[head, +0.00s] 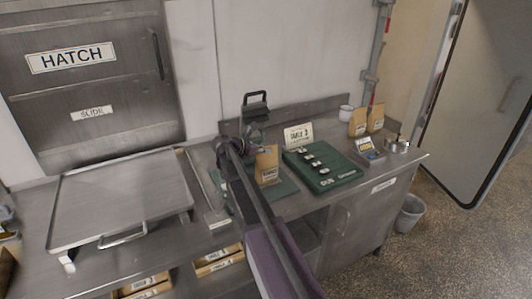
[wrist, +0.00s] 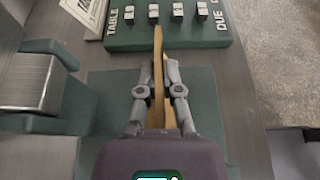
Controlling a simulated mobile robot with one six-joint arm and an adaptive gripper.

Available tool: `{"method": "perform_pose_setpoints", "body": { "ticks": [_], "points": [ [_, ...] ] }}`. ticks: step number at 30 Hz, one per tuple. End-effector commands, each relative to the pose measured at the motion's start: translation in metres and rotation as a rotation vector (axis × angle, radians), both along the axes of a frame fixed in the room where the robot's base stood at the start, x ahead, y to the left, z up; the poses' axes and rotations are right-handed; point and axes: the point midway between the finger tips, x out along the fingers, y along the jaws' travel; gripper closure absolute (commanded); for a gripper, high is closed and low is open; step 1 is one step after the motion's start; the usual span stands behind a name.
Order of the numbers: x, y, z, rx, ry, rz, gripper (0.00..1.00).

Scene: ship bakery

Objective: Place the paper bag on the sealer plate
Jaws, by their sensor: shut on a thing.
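The brown paper bag (head: 267,162) with a pale label is upright at my gripper (head: 256,150), over a dark green mat (head: 284,188). In the wrist view my gripper (wrist: 160,92) is shut on the paper bag (wrist: 158,65), which shows edge-on between the two fingers. I cannot tell whether its base touches the mat. A black handle (head: 255,97) rises behind my gripper, and my arm hides most of what is below it. A metal unit with a green rounded part (wrist: 42,84) lies left of the bag in the wrist view; I cannot tell which surface is the sealer plate.
A green board with several tags (head: 322,166) lies right of the bag, with a "TABLE 3" card (head: 298,136) behind. Two more paper bags (head: 358,121) stand back right, near a metal pot (head: 397,146) and a white mug (head: 345,112). A large metal tray (head: 120,195) is left.

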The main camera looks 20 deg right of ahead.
Motion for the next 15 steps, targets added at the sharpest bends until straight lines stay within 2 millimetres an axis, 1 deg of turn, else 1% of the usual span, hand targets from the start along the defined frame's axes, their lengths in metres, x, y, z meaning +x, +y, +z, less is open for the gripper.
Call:
{"method": "perform_pose_setpoints", "body": {
  "ticks": [6, 11, 12, 14, 15],
  "points": [
    [0.0000, 0.0000, 0.0003, 0.000, 0.000, 0.000, 1.00],
    [0.0000, 0.0000, -0.0038, 0.000, 0.000, 0.000, 1.00],
    [0.0000, 0.0000, -0.0025, 0.000, 0.000, 0.000, 0.81],
    [0.0000, 0.0000, -0.0023, 0.000, 0.000, 0.000, 0.63],
    [0.0000, 0.0000, -0.0023, 0.000, 0.000, 0.000, 0.57]
  ]
}}
